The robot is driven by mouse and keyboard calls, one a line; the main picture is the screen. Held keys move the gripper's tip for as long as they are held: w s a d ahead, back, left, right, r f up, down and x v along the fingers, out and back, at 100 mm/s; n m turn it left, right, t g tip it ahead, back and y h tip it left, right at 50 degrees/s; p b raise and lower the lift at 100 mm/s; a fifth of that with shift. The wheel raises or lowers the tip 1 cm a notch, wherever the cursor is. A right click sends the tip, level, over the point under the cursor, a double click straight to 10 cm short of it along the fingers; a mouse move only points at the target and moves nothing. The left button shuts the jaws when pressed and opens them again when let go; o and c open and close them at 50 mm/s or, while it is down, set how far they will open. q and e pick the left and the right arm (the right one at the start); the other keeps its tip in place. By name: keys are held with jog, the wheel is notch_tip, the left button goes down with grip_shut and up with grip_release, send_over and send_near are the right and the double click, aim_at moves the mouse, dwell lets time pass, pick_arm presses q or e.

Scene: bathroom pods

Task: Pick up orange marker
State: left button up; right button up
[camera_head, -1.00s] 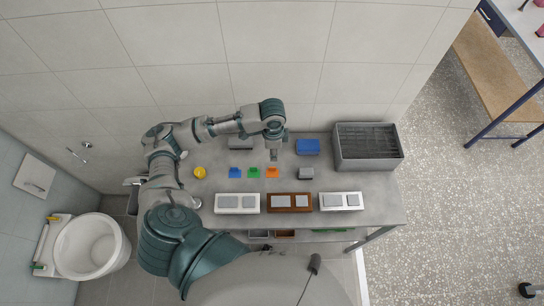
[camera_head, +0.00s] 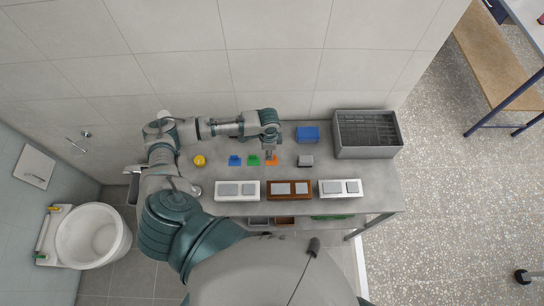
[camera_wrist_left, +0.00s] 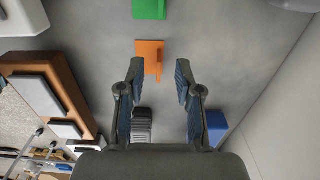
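The orange marker (camera_head: 272,161) is a small flat piece with a raised part, on the grey table at the right end of a row with a green marker (camera_head: 253,160) and a blue marker (camera_head: 235,160). My left gripper (camera_head: 271,152) is over the back edge of the orange marker and partly covers it. In the left wrist view the gripper (camera_wrist_left: 160,67) is open and empty. The orange marker (camera_wrist_left: 149,59) shows at and just beyond the fingertips, nearer the left finger; contact cannot be told. My right gripper is not in view.
A grey block (camera_head: 305,160) sits right of the orange marker. A blue box (camera_head: 307,134) and a grey bin (camera_head: 340,150) stand at the back right. White, brown and white framed panels lie along the front. A yellow round object (camera_head: 199,160) is at left.

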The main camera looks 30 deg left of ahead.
pick_arm(q)
notch_tip(320, 180, down, 4)
jog(key=shift+w+r, duration=0.1)
jog(key=shift+r, duration=0.15)
grip_shut()
jog(key=shift+r, duration=0.1)
